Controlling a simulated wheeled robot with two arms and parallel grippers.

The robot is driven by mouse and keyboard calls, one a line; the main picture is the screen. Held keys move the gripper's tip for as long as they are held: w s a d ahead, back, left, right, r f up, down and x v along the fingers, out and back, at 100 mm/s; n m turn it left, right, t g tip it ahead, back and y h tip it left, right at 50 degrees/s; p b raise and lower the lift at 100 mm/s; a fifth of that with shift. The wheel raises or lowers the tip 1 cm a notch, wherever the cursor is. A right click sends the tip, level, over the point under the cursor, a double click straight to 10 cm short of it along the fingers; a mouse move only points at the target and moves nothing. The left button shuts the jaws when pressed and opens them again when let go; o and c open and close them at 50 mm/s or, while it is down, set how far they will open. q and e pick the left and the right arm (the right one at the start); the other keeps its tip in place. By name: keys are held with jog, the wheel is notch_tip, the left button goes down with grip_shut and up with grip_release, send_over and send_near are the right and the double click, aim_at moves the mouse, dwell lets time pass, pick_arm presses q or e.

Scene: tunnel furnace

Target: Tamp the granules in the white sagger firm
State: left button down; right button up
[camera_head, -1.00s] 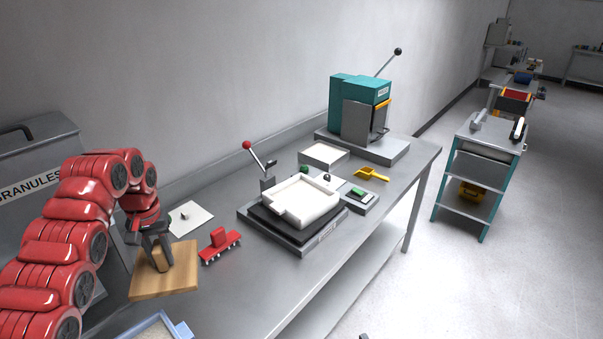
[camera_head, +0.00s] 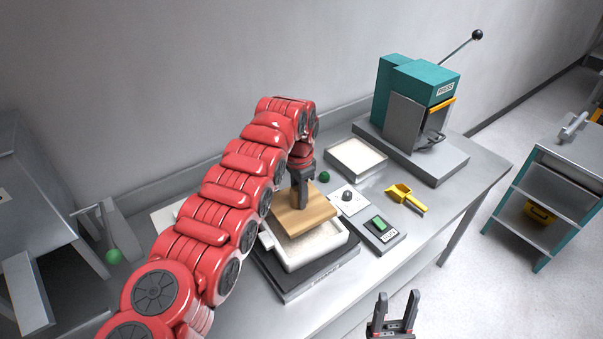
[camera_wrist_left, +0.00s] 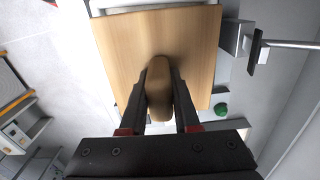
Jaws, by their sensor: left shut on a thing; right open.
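The wooden tamper, a flat square board (camera_head: 296,222) with a handle, is over the white sagger (camera_head: 301,264). Pale granules (camera_head: 322,240) show inside the sagger along the board's near right side. My left gripper (camera_head: 300,205) is shut on the tamper's handle from above. In the left wrist view the fingers (camera_wrist_left: 160,80) clasp the brown handle (camera_wrist_left: 168,100), with the board (camera_wrist_left: 195,45) beyond. I cannot tell whether the board touches the granules. My right gripper (camera_head: 395,303) is open and empty at the bottom, apart from the bench.
The sagger stands on a dark plate (camera_head: 285,283) of a grey device. To its right are a control box with a green button (camera_head: 380,224), a yellow scoop (camera_head: 402,195) and another white-filled tray (camera_head: 356,157). A teal press (camera_head: 425,85) stands behind. My left arm hides the bench's left part.

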aim_at(301, 213)
pick_arm(q)
jog(key=shift+s+d+r, duration=0.1)
jog(key=shift+d, duration=0.1)
jog(key=shift+s, duration=0.15)
jog(key=shift+s+d+f, duration=0.1)
jog(key=shift+d+f, duration=0.05)
jog(key=shift+f, duration=0.85)
notch_tip(301, 213, down, 2)
jog(key=shift+f+b, duration=0.15)
jog(key=shift+b, duration=0.6)
jog(key=shift+f+b, duration=1)
jog(key=shift+f, duration=0.15)
jog(key=shift+f+b, duration=0.45)
jog(key=shift+f, duration=0.1)
jog(key=shift+r, duration=0.15)
